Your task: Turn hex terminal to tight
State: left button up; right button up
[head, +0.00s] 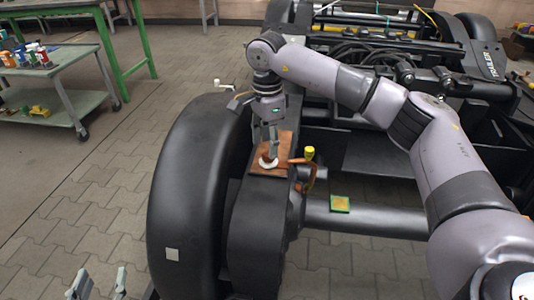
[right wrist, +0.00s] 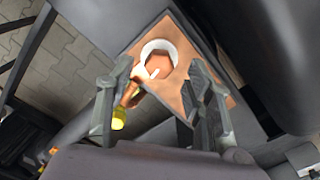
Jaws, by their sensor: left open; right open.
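The hex terminal (right wrist: 158,66) is a copper-coloured piece with a white ring around it, on a copper plate (right wrist: 205,65). In the head view the terminal (head: 268,161) sits on the plate (head: 285,143) on top of the black bogie housing. My right gripper (head: 270,150) points down right over the terminal and partly hides it. In the right wrist view its open fingers (right wrist: 159,78) lie to either side of the terminal; I cannot tell whether they touch it. My left gripper (head: 99,284) is open and empty at the bottom left, far from the terminal.
A copper-coloured lever with a yellow knob (head: 309,153) stands close right of the plate. A black wheel (head: 195,190) is on the left. A cart (head: 65,95) with small items stands far left.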

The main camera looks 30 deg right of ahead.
aim_at(268, 158)
pick_arm(q)
jog(key=shift+w+d+r+t+h, duration=0.15)
jog(key=shift+r+t, duration=0.2)
jog(key=shift+r, duration=0.2)
jog(key=shift+w+d+r+t+h, duration=0.1)
jog(key=shift+w+r+t, duration=0.05)
jog(key=shift+r+t, duration=0.35)
jog(key=shift+w+d+r+t+h, duration=0.15)
jog(key=shift+r+t, duration=0.1)
jog(key=shift+r, duration=0.35)
pick_arm(e)
jog(key=shift+f, duration=1.5)
jog(key=shift+c, duration=0.4)
grip_shut()
